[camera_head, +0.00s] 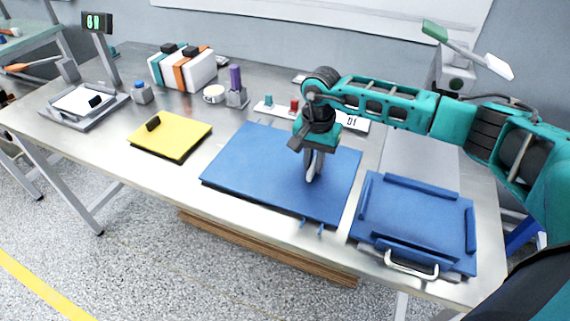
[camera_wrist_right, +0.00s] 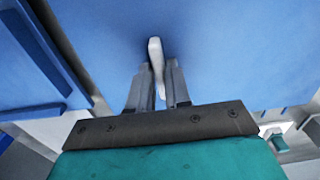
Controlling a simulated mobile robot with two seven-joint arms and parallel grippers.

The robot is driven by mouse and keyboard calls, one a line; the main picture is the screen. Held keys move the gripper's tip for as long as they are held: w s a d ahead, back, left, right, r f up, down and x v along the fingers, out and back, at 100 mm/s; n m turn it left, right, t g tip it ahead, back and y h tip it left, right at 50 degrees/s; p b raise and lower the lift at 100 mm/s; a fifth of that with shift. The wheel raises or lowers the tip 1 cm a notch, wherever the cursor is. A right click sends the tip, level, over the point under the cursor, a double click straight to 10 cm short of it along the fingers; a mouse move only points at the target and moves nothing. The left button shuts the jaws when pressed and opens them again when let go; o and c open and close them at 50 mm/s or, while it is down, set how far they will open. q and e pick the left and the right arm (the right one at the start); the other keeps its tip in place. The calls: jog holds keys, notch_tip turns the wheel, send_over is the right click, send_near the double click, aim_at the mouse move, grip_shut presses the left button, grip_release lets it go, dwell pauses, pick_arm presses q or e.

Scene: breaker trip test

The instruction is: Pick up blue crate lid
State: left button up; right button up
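The blue crate lid (camera_head: 255,160) appears to be the large flat blue panel in the middle of the table. It fills much of the right wrist view (camera_wrist_right: 215,50) too. A pale upright handle (camera_wrist_right: 156,55) stands on it. My right gripper (camera_head: 314,165) points down over the lid, its fingers (camera_wrist_right: 157,85) close on both sides of the handle, seemingly shut on it. The lid looks flat at table height; whether it touches the table is unclear. A blue crate (camera_head: 415,222) with raised rims and a metal front handle (camera_head: 410,268) is right of it. My left gripper is not in view.
A yellow panel (camera_head: 172,133) lies left of the lid. Behind are a purple-topped block (camera_head: 236,85), a white dish (camera_head: 214,94), a small plate with red and teal pegs (camera_head: 278,108), and a white box with coloured bands (camera_head: 183,69). A clipboard tray (camera_head: 85,105) sits far left.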

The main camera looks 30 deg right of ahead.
grip_shut()
jog(key=shift+r, duration=0.15)
